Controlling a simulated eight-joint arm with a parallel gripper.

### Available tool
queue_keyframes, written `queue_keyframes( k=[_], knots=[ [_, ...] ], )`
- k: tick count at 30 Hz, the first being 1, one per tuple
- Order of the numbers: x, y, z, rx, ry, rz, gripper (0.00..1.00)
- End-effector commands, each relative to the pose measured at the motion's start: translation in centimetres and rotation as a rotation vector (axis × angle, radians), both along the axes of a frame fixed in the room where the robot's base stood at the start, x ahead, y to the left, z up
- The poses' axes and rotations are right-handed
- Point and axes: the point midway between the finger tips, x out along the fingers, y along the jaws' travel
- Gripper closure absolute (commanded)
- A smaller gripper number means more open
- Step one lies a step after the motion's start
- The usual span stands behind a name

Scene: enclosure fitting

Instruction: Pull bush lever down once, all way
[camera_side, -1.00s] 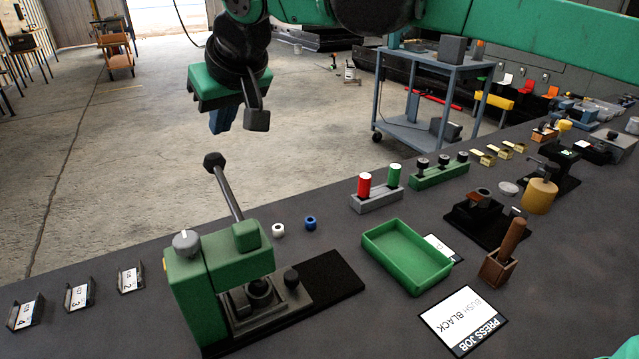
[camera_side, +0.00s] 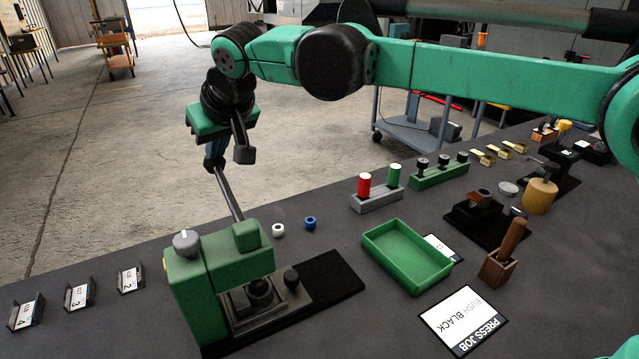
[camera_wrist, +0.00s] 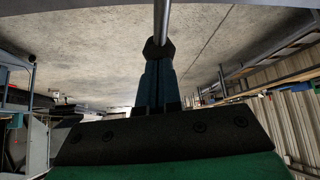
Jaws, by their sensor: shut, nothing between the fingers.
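The bush lever (camera_side: 229,195) is a grey rod that rises from the green press (camera_side: 215,275) and leans up and to the left. Its dark knob (camera_side: 215,165) is at the top. My gripper (camera_side: 214,160) is shut and empty, with its blue fingertips at the knob, partly covering it. In the wrist view the shut fingers (camera_wrist: 157,85) reach to the dark knob (camera_wrist: 157,48), and the rod (camera_wrist: 162,20) runs beyond it. I cannot tell whether the fingertips touch the knob or sit just above it.
A green tray (camera_side: 405,257), a red and a green cylinder in a grey block (camera_side: 376,201), and a press job card (camera_side: 464,318) lie to the right. Small numbered holders (camera_side: 78,295) stand at left.

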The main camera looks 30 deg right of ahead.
Motion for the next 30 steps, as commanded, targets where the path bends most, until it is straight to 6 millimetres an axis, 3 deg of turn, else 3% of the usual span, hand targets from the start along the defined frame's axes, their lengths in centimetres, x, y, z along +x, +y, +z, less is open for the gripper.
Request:
queue_keyframes(
  k=[12,25,30],
  knots=[
    [0.0,0.0,-4.0,0.0,0.001,0.0,1.0],
    [-0.1,0.0,-4.3,-0.001,0.004,0.0,1.0],
    [-1.8,-0.4,-3.7,-0.001,0.005,0.0,1.0]
  ],
)
